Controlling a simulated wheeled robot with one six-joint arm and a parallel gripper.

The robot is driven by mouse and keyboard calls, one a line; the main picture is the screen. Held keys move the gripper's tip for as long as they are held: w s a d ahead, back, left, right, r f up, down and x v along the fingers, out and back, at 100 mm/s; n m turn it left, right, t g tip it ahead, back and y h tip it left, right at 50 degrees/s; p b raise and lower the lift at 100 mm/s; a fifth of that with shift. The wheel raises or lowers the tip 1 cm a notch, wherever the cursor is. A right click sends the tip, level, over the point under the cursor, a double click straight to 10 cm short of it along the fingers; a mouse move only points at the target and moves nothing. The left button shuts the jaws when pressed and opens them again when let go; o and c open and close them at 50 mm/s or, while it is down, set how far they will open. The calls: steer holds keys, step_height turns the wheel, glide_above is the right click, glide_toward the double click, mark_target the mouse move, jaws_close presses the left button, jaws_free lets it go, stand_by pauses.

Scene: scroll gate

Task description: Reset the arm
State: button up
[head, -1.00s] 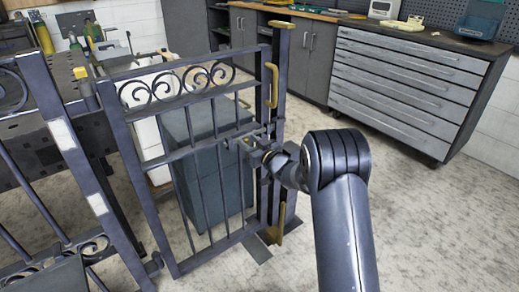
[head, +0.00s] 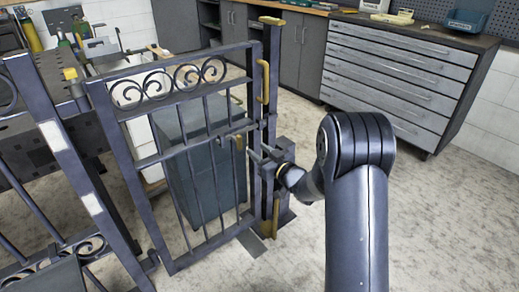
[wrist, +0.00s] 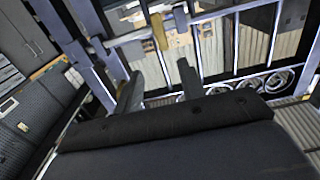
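The dark metal scroll gate (head: 190,85) stands upright at the left centre in the head view, beside its post (head: 271,100). A yellow latch handle (head: 239,142) sits on the gate's middle bar; it also shows in the wrist view (wrist: 159,32). A long yellow pull (head: 263,82) is higher on the gate's edge. My gripper (head: 262,154) is in front of the post, right of the latch handle. In the wrist view my gripper (wrist: 160,85) has its two fingers apart with nothing held between them. The latch handle is beyond the fingertips, apart from them.
A fence panel (head: 75,165) stands left of the gate. A dark bin (head: 190,165) is behind the bars. A grey drawer cabinet (head: 395,80) lines the back right. The pale floor (head: 450,230) at the right is clear.

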mark_target(236, 138)
steer(key=b+x, duration=0.1)
steer(key=x, duration=1)
steer(key=shift+s+a, duration=0.1)
steer(key=shift+s, duration=0.05)
steer(key=shift+s+a+b, duration=0.35)
steer(key=shift+a+b, duration=0.1)
steer(key=shift+a, duration=0.1)
steer(key=shift+d, duration=0.1)
